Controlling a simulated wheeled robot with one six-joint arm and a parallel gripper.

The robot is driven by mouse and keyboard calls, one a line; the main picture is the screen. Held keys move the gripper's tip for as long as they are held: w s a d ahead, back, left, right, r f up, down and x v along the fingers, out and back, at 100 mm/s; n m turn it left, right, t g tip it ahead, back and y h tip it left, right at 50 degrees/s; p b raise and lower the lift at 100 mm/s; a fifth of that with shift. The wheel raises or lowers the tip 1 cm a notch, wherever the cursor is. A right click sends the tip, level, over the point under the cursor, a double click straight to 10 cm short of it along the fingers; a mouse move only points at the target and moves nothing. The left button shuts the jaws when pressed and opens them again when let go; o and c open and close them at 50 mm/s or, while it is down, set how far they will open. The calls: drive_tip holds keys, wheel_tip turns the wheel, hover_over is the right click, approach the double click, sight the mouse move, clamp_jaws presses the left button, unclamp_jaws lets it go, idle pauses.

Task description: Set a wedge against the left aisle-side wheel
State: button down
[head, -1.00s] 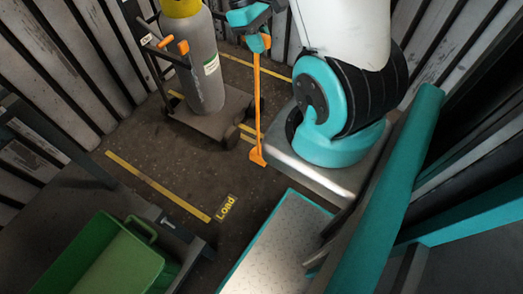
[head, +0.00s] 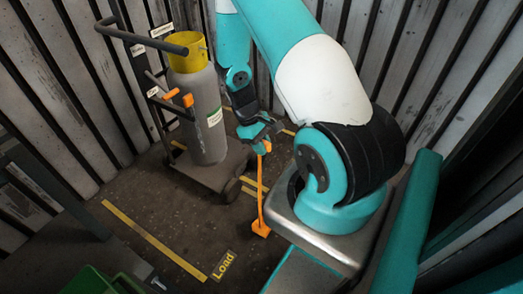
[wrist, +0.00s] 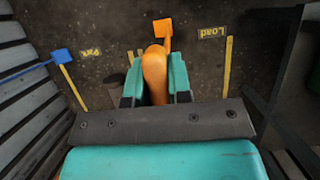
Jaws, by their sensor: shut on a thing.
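My gripper (head: 264,140) is shut on the long orange handle (head: 260,185) of an orange wedge (head: 261,228). The handle hangs down with the wedge at its lower end, near the floor beside my base; I cannot tell whether it touches. In the wrist view, my gripper's fingers (wrist: 156,85) clasp the thick end of the handle (wrist: 155,72), and the wedge (wrist: 162,28) shows beyond. A trolley (head: 200,172) carries a grey gas cylinder (head: 208,125) with a yellow top. One dark trolley wheel (head: 232,190) shows at its right corner, left of the handle and apart from the wedge.
A blue block on a blue handle (wrist: 62,56) shows by the "Park" label (wrist: 90,52). The "Load" label (head: 223,266) lies by a yellow floor line (head: 155,240). A green bin (head: 100,282) is at lower left. Ribbed walls stand close behind the trolley.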

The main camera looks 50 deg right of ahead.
drive_tip(key=shift+f, duration=0.8)
drive_tip(key=c, duration=1.1)
unclamp_jaws()
drive_tip(key=shift+o, duration=0.2)
